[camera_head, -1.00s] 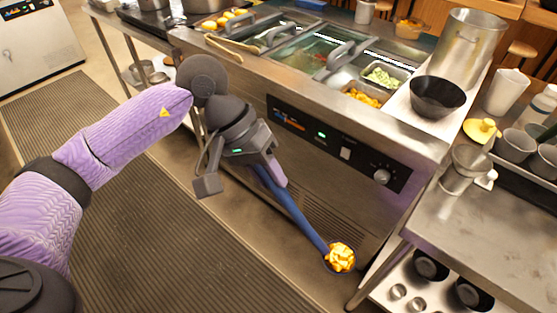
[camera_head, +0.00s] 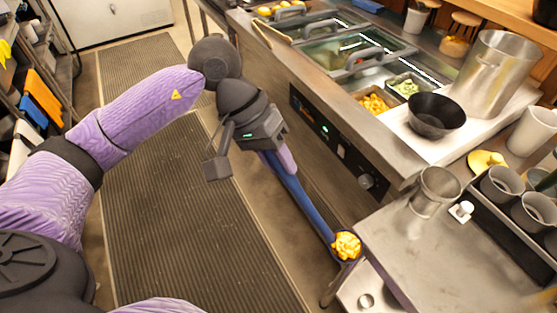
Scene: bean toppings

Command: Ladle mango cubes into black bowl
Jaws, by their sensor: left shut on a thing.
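My left gripper (camera_head: 243,158) is shut on the handle of a blue ladle (camera_head: 302,200). The ladle slants down to the right in front of the counter, and its bowl is heaped with yellow mango cubes (camera_head: 346,245). The black bowl (camera_head: 436,115) stands upright on a white board on the counter, up and right of the gripper; no cubes show in it. More mango cubes sit in a metal pan (camera_head: 374,103) in the counter, left of the bowl. My right gripper is not in view.
A tall steel pot (camera_head: 496,72) stands behind the black bowl. A steel side table (camera_head: 430,250) at the lower right holds a metal cup (camera_head: 436,188) and a rack of grey cups (camera_head: 503,185). The floor mat (camera_head: 185,220) is clear.

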